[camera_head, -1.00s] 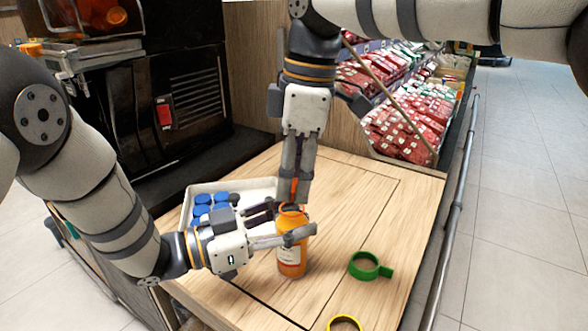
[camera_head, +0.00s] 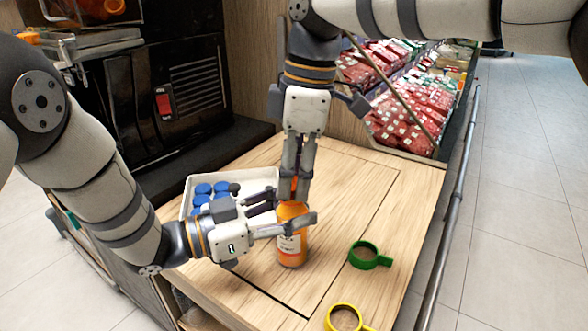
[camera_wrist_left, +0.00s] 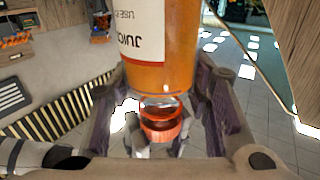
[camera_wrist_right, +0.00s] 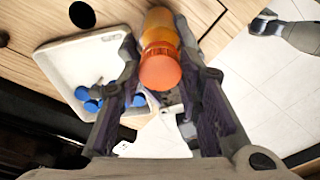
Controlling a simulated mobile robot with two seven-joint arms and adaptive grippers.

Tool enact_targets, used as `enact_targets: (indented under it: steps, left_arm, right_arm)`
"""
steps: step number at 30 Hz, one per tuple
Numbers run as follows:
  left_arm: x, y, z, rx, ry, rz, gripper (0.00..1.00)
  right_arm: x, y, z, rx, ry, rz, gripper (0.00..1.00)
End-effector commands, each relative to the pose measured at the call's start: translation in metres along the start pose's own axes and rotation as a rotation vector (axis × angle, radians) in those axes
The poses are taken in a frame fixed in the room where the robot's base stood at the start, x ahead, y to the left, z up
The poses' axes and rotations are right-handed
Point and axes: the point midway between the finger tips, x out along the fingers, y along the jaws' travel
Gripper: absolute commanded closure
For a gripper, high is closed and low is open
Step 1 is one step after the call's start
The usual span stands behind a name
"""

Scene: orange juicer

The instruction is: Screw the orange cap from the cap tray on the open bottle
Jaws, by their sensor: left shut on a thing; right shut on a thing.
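The orange bottle (camera_head: 292,248) with a white label stands upright on the wooden table. My left gripper (camera_head: 296,222) is shut around its upper part from the left. The bottle also shows in the left wrist view (camera_wrist_left: 158,65). My right gripper (camera_head: 297,188) points down over the bottle mouth, shut on the orange cap (camera_wrist_right: 160,70). The cap also shows in the left wrist view (camera_wrist_left: 162,130), in line with the bottle neck. It is at or very near the mouth; I cannot tell whether the threads engage. The white cap tray (camera_head: 262,178) is behind my left gripper, partly hidden.
A green ring (camera_head: 364,254) and a yellow ring (camera_head: 345,318) with handles lie right of the bottle. The black juicer (camera_head: 160,90) stands at the back left. The table's right side is mostly clear.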

Motion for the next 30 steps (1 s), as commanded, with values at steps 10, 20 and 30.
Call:
enact_targets:
  steps: [10,20,30]
  left_arm:
    - [0.0001,0.0002,-0.0001,-0.001,0.000,0.001,1.00]
    - [0.0001,0.0002,0.0000,0.000,0.000,0.001,1.00]
    - [0.0000,0.0001,-0.0001,0.000,0.000,0.000,1.00]
  right_arm:
    - [0.0055,-0.0001,0.0008,0.013,-0.001,0.002,0.76]
    - [0.0056,-0.0030,-0.0008,1.034,0.000,0.146,0.76]
    - [0.0079,-0.0015,-0.0056,2.407,0.020,0.313,0.75]
